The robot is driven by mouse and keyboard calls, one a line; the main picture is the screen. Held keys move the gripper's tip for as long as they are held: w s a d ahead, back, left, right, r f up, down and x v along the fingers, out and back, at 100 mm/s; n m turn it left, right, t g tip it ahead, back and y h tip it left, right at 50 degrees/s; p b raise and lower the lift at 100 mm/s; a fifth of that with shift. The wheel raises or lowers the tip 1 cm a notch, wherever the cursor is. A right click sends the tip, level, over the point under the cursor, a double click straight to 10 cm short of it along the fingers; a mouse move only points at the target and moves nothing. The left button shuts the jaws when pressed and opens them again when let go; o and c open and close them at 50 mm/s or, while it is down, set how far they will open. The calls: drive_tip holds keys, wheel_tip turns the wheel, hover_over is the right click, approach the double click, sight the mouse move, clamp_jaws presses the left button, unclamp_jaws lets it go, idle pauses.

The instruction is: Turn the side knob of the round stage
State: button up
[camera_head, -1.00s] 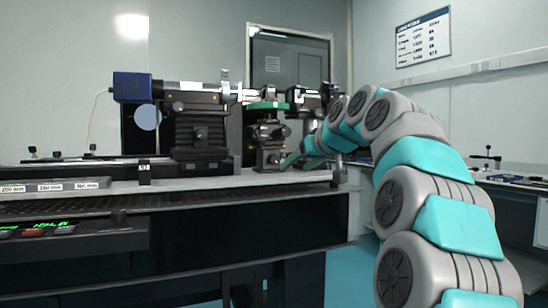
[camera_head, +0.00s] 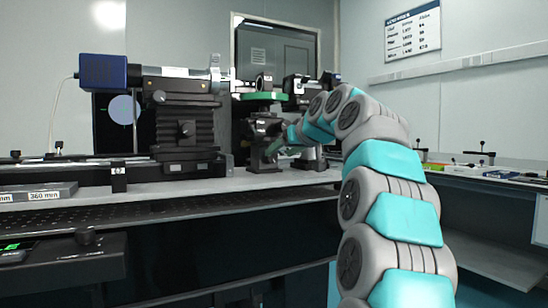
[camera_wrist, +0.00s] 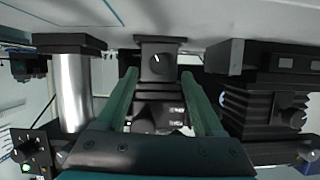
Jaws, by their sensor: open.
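The round stage (camera_head: 264,96) shows in the head view as a green disc on a black mount on the table. In the wrist view, which looks upside down, a dark round knob (camera_wrist: 156,59) with a white mark sits on the face of a black block. My gripper (camera_wrist: 160,73) has green fingers, spread apart and empty. The knob appears between the fingertips; I cannot tell how deep it lies between them. In the head view my gripper (camera_head: 274,149) is at the lower part of the stage's mount. The knob is not clear there.
A black stepped stage (camera_head: 185,128) with a blue-ended device (camera_head: 103,71) stands to the left. In the wrist view a stepped black block (camera_wrist: 265,95) is close on the right and a silver post (camera_wrist: 76,95) on the left. The optical table (camera_head: 130,195) has a front edge below.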

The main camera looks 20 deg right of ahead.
sight(273, 158)
drive_tip(key=shift+x, duration=2.35)
clamp_jaws()
